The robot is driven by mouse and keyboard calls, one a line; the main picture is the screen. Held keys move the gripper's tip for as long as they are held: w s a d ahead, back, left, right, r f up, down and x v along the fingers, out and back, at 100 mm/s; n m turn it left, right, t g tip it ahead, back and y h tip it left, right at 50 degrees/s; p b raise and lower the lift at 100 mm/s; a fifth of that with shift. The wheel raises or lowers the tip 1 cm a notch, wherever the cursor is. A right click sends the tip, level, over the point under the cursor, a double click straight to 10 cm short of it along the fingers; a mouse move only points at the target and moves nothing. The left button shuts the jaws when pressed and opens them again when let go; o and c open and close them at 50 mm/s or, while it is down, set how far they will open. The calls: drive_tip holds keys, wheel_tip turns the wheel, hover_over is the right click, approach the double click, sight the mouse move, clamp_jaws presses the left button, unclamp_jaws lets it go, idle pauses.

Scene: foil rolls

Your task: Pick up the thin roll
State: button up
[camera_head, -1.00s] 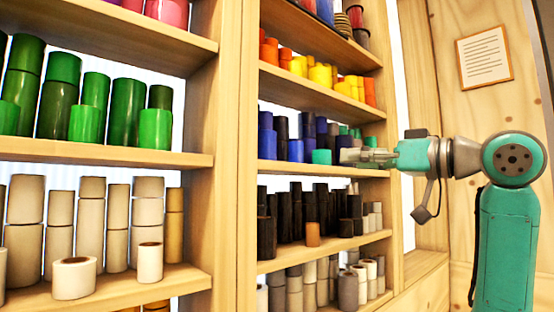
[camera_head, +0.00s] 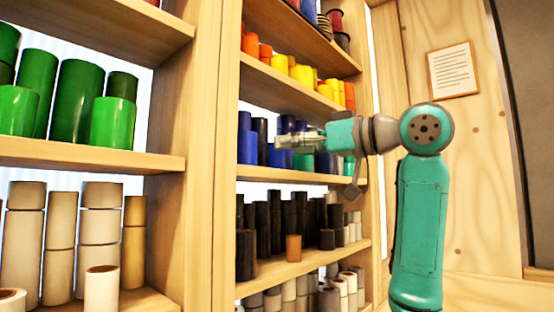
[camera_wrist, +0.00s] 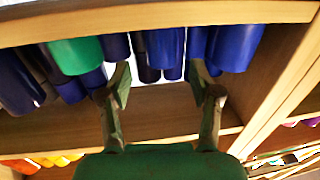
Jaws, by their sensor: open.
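My gripper (camera_head: 287,142) is level with the shelf of blue and green rolls, its fingers pointing left in the head view. In the wrist view my gripper (camera_wrist: 160,80) is open and empty, its two fingers spread below the row of rolls. A blue roll (camera_wrist: 166,48) and a narrower dark navy roll (camera_wrist: 148,65) show between the fingertips. A green roll (camera_wrist: 75,55) is left of them and a wide blue roll (camera_wrist: 237,45) is to the right. Several rolls here are slim; I cannot tell which one is the thin roll. The gripper hides part of the row in the head view.
Shelf boards lie close above and below: yellow and orange rolls (camera_head: 300,72) stand above, black rolls (camera_head: 275,212) below. A wooden upright (camera_head: 205,150) separates this bay from the green rolls (camera_head: 75,100) at left. A paper notice (camera_head: 453,70) hangs on the wall.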

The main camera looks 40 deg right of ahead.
drive_tip(key=x, duration=0.4)
drive_tip(key=shift+a, duration=0.15)
drive_tip(key=shift+c, duration=0.2)
drive_tip(key=c, duration=0.9)
